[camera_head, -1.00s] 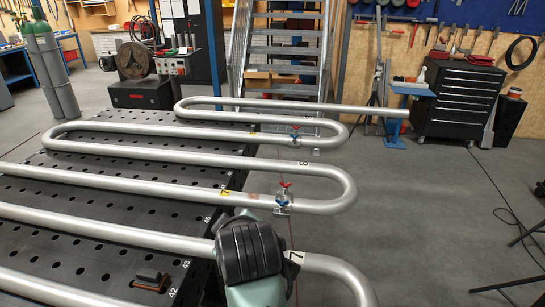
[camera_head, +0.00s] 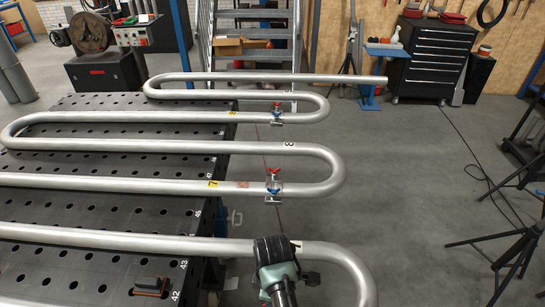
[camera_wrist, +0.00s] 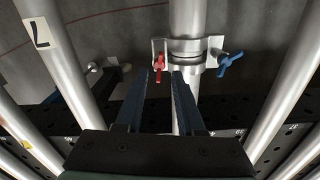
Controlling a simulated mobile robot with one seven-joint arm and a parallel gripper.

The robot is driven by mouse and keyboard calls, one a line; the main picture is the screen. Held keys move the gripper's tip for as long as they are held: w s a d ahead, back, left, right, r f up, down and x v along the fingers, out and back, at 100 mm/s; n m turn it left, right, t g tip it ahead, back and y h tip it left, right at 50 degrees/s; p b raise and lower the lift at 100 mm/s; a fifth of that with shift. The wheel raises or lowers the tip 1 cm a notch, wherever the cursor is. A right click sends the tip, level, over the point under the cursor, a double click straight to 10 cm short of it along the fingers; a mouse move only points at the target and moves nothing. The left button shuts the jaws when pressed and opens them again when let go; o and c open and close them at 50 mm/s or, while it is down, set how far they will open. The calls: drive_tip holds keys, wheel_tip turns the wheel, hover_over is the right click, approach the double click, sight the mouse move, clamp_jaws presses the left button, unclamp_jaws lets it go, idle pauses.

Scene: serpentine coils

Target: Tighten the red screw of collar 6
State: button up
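In the wrist view a metal collar (camera_wrist: 185,55) clamps the middle pipe (camera_wrist: 186,20). Its red screw (camera_wrist: 160,66) is on the left, its blue screw (camera_wrist: 229,63) on the right. My gripper (camera_wrist: 166,74) is open, its two dark fingers pointing at the collar. The red screw's lower end shows between the fingertips, nearer the left one; I cannot tell whether they touch. The blue screw is outside the right finger. No number is readable on this collar. In the head view my wrist (camera_head: 277,265) shows at the bottom; the fingers are hidden.
A pipe with a label (camera_wrist: 38,33) runs left of the gripper, another pipe (camera_wrist: 296,85) right. In the head view other collars (camera_head: 275,184) (camera_head: 277,114) sit on farther pipe runs above a perforated table (camera_head: 75,210). Tripod stands (camera_head: 520,240) are at the right.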

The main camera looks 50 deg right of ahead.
drive_tip(key=shift+f, duration=1.35)
clamp_jaws()
